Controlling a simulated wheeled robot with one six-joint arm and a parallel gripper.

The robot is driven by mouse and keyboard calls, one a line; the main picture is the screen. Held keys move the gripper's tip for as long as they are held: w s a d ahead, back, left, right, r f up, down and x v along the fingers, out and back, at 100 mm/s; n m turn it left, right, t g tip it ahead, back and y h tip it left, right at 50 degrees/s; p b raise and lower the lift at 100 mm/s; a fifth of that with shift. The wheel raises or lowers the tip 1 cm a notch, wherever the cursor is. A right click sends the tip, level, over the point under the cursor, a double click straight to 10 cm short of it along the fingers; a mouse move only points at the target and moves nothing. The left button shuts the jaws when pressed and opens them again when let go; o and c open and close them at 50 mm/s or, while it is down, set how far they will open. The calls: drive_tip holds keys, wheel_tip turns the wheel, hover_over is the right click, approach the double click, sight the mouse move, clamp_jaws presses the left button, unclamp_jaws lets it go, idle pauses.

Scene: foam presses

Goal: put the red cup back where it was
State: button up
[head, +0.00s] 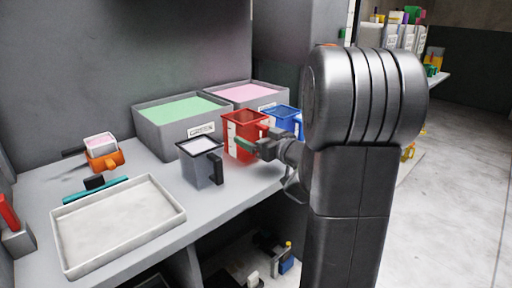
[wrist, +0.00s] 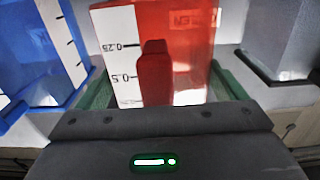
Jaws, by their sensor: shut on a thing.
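The red cup (head: 241,133) is a square measuring cup with a white marked scale. It is on the bench or just above it, between the dark grey cup and the blue cup; I cannot tell if its base touches. My gripper (head: 256,146) reaches in from the right and is shut on the red cup. In the wrist view the red cup (wrist: 180,30) fills the middle, with its handle toward me. The green fingers of my gripper (wrist: 165,88) are on both sides of it. The cup's lower part is partly hidden.
A dark grey cup (head: 197,168) stands left of the red cup, a blue cup (head: 288,117) right. Behind are a green-filled bin (head: 160,140) and a pink-filled bin (head: 278,100). A white tray (head: 75,262) and an orange-handled scoop (head: 104,160) are at the left.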

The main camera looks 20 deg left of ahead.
wheel_tip(320, 180, down, 2)
drive_tip(key=shift+f, duration=0.2)
drive_tip(key=shift+r, duration=0.1)
drive_tip(key=o, duration=0.7)
drive_tip(key=shift+o, duration=0.2)
drive_tip(key=p+v, duration=0.1)
drive_tip(key=v, duration=1.1)
